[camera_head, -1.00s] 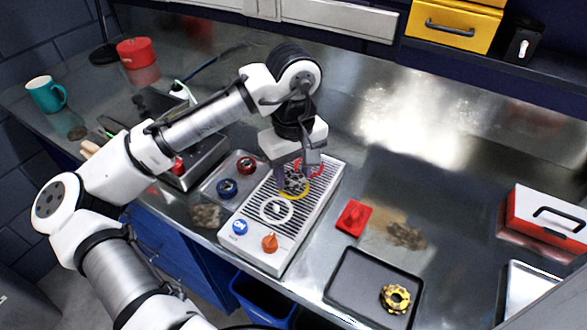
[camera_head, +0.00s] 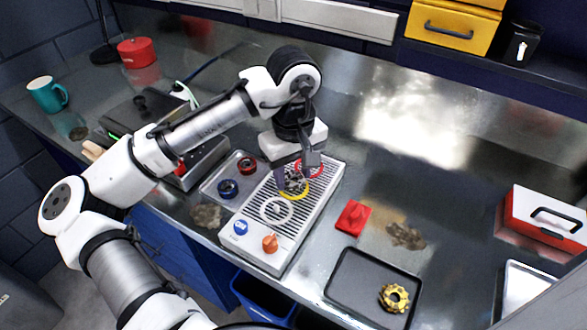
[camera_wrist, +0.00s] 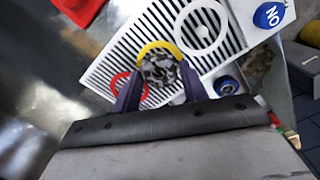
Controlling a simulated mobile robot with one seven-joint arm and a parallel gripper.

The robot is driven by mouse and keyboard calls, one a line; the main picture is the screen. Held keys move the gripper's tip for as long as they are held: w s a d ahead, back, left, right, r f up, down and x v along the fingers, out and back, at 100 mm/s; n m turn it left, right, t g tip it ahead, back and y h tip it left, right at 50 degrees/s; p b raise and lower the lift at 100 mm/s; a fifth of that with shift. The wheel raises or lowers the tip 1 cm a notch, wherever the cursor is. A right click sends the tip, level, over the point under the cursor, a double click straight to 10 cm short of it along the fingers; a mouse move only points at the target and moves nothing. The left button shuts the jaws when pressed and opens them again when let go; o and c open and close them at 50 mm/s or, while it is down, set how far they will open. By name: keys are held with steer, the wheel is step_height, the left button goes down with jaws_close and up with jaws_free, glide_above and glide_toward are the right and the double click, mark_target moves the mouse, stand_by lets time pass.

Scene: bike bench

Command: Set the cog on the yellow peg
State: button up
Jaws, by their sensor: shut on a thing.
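A silver-grey cog (camera_head: 294,184) is between the fingers of my gripper (camera_head: 297,179), over the yellow ring (camera_head: 298,195) on the slatted board. In the wrist view the cog (camera_wrist: 158,69) sits between the two purple fingers of my gripper (camera_wrist: 160,80), with the yellow ring (camera_wrist: 152,46) showing as an arc around its far side. My gripper is shut on the cog. The yellow peg itself is hidden by the cog and fingers. I cannot tell whether the cog rests on the board or is slightly above it.
The slatted board (camera_head: 255,240) also has a red ring (camera_head: 316,166), a white ring (camera_head: 277,209), a blue button and an orange knob (camera_head: 270,243). A gold cog (camera_head: 394,298) lies on a black tray (camera_head: 350,280). A red block (camera_head: 352,218) stands right of the board.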

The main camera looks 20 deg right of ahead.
steer(key=shift+f+b, duration=0.3)
steer(key=shift+f, duration=0.3)
stand_by(0.5)
steer(key=o, duration=0.7)
step_height(320, 180, up, 6)
steer(key=p, duration=0.6)
steer(key=shift+r, duration=2.5)
